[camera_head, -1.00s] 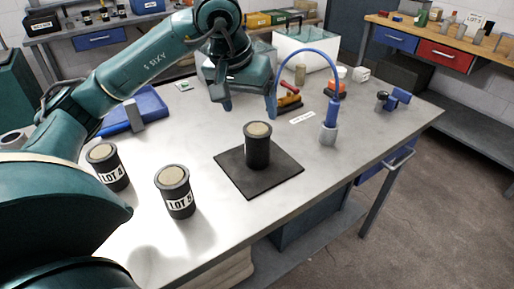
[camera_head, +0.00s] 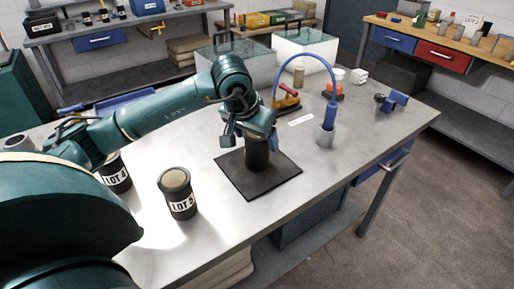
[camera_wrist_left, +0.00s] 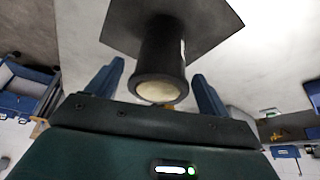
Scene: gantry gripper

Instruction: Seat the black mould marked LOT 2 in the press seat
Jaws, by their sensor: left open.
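A black cylindrical mould (camera_head: 257,158) with a pale top stands upright on a black square mat (camera_head: 278,184); its lot mark cannot be read. My left gripper (camera_head: 250,138) is open just above it and hides its top in the head view. In the left wrist view the mould (camera_wrist_left: 163,60) lies between the two blue fingers (camera_wrist_left: 158,70), with gaps at both sides. A mould marked LOT 5 (camera_head: 178,194) stands nearer, left of the mat. A mould marked LOT 4 (camera_head: 117,174) is partly behind my arm. I cannot identify the press seat. My right gripper is out of view.
A blue hose on a grey-based stand (camera_head: 326,134) arches up right of the mat. A red-and-yellow tool (camera_head: 287,104), a white label (camera_head: 301,120) and a blue clamp (camera_head: 394,101) lie further back. The table's front right is clear.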

